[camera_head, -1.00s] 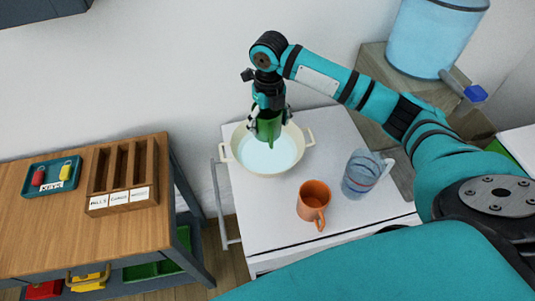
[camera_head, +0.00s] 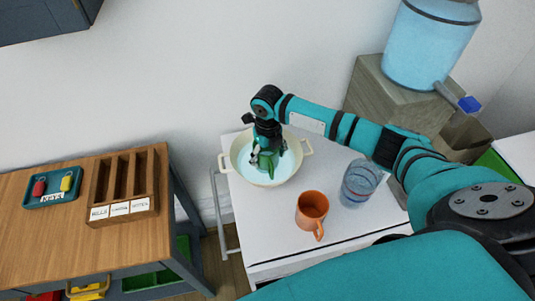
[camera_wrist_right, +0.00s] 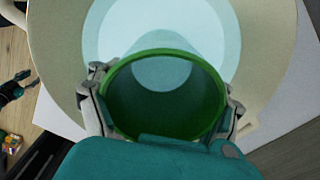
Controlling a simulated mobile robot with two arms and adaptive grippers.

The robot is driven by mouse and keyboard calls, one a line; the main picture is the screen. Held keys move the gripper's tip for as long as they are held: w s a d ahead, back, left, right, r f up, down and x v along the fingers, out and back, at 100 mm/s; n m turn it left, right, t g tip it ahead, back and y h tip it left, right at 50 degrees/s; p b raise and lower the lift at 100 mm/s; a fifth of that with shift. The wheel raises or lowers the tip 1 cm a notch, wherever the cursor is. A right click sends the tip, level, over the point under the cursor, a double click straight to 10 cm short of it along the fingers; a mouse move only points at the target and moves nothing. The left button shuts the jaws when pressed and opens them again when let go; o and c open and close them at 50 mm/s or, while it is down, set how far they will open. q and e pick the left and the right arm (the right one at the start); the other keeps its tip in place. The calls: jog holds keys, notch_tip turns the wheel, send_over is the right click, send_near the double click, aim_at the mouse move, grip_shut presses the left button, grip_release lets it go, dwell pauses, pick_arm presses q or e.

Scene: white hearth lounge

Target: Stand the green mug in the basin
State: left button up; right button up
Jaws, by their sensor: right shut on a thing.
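The green mug is between the fingers of my right gripper (camera_head: 268,150), which is shut on it. In the right wrist view the mug (camera_wrist_right: 165,105) shows its open mouth and round rim, with the fingers on both sides. The cream basin (camera_head: 229,149), with two handles and pale blue water, stands on the white table. The gripper holds the mug low inside the basin's outline, roughly upright. I cannot tell whether the mug touches the bottom. The mug is mostly hidden by the gripper in the head view. My left gripper (camera_wrist_right: 20,82) shows at the wrist view's left edge, its fingers apart.
An orange mug (camera_head: 312,208) and a clear blue pitcher (camera_head: 359,184) stand right of the basin on the white table (camera_head: 268,228). A water dispenser (camera_head: 430,45) stands behind. A wooden table (camera_head: 50,235) with a slotted box (camera_head: 127,195) and key tray (camera_head: 35,200) is at left.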

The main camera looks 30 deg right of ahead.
jog(key=o, duration=1.4)
jog(key=shift+r, duration=0.2)
notch_tip(320, 180, up, 12)
jog(key=b, duration=0.1)
jog(key=shift+f, duration=0.1)
